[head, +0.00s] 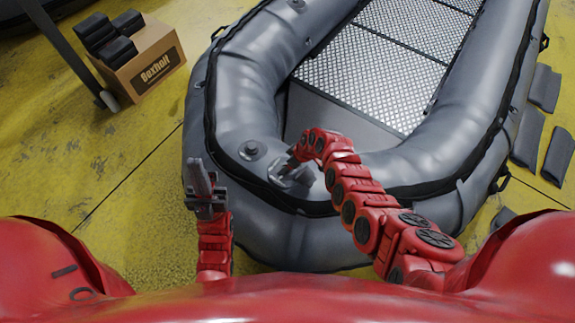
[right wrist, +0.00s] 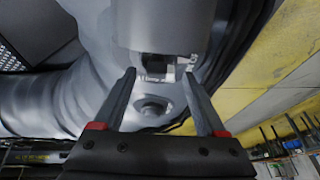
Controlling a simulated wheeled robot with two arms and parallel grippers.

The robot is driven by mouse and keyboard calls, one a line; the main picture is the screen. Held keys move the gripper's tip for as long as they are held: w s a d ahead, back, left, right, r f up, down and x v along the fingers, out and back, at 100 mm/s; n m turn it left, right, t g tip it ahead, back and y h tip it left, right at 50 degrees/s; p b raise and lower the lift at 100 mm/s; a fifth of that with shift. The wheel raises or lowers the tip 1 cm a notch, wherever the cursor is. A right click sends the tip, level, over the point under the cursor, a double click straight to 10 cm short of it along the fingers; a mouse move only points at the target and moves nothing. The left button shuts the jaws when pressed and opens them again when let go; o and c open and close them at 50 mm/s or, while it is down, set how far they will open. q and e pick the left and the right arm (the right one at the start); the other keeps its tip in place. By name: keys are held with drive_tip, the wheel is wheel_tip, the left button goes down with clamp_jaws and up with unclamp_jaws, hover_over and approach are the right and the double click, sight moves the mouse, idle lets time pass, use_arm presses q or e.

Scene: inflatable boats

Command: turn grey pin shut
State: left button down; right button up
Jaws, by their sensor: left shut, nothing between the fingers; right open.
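A round grey fitting with a raised middle, which looks like the grey pin (head: 252,150), sits on the front end of the grey inflatable boat (head: 236,90). In the right wrist view the fitting (right wrist: 153,107) shows between the two fingers, seemingly beyond them; I see no contact. My right gripper (head: 285,176) is open, over the boat's front tube to the right of the fitting. It also shows open in the right wrist view (right wrist: 159,74). My left gripper (head: 199,172) is shut and empty, pointing up beside the boat's left front.
A blunt grey part (right wrist: 165,25) with a dark opening lies close by the right fingertips. A cardboard box (head: 150,62) with black blocks on top stands at the upper left. Dark grey pads (head: 528,137) lie right of the boat. The yellow floor (head: 130,150) at left is clear.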

drive_tip(key=shift+f, duration=0.25)
clamp_jaws()
idle(0.4)
